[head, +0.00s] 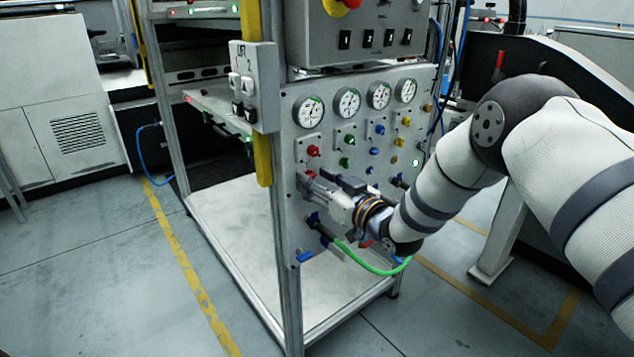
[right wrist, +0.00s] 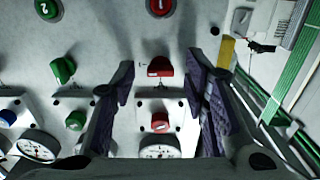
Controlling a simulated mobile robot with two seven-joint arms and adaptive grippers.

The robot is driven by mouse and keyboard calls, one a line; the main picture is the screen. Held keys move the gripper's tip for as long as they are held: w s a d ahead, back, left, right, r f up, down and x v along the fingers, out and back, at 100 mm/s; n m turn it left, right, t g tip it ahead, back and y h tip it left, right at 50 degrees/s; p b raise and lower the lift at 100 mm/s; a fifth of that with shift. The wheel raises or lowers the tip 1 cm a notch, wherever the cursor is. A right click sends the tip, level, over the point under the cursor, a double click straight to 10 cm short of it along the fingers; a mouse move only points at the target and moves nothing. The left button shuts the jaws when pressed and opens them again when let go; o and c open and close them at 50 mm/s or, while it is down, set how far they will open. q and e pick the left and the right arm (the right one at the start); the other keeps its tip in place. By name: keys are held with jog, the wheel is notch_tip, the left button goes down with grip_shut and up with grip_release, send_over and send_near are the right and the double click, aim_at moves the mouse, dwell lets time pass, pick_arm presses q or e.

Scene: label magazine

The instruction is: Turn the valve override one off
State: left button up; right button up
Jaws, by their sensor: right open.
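The valve panel (head: 330,112) stands on a metal frame in the head view. In the right wrist view, which looks upside down, a red override knob (right wrist: 160,67) with a small mark beside it sits on the pale panel. My right gripper (right wrist: 160,88) is open, with one purple-padded finger on each side of this knob and a gap to both. In the head view the right gripper (head: 308,184) is close to the panel's lower left and hides much of the knob there. My left gripper is not in view.
Another red knob (right wrist: 160,122) sits under a gauge, in line with the override knob. Green knobs (right wrist: 63,70) are in the neighbouring column. A green hose (head: 370,264) hangs below my right gripper. A grey button box (head: 254,86) sits on the left post.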

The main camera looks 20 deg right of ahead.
grip_shut()
